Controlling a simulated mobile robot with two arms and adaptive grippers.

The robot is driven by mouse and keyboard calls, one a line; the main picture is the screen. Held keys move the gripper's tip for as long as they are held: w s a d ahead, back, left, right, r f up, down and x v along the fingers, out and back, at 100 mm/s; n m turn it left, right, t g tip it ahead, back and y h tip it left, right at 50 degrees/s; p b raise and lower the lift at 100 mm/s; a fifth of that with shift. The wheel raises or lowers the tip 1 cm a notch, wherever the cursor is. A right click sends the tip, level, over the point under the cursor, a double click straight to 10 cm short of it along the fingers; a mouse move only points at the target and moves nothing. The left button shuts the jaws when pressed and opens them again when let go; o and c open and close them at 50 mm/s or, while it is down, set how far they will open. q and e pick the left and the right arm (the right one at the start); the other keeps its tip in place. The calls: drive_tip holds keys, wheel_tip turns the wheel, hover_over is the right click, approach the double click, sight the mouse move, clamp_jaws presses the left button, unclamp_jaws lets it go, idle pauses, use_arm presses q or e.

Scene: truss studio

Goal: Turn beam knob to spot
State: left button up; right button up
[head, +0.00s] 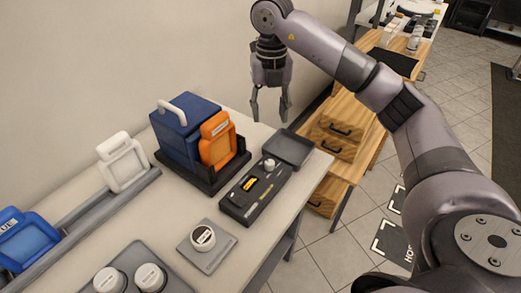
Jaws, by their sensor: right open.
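A long black control box (240,208) lies on the pale table. A small white knob (269,164) stands near its far end, and a yellow marked part (250,183) lies near its middle. The box's markings are too small to read, so I cannot tell the knob's setting. My right gripper (270,107) hangs in the air with its fingers pointing down, beyond the control box and near the wall. Its two fingers are apart with nothing between them. It appears clear of the knob. My left gripper is out of view.
A blue case with an orange panel (217,139) stands in a black tray left of the control box. An empty dark tray (289,148) sits at the table's far end. A white round-topped item (203,238) rests on a grey plate nearby. Wooden drawers (338,135) stand beyond.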

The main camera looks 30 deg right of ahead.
approach(270, 162)
wheel_tip(270, 162, down, 8)
drive_tip(key=shift+f+p, duration=0.1)
drive_tip(key=shift+p, duration=1.15)
drive_tip(key=shift+f, duration=0.5)
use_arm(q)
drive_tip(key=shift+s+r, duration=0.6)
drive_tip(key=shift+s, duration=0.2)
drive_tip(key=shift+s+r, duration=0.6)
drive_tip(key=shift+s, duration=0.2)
use_arm(e)
clamp_jaws()
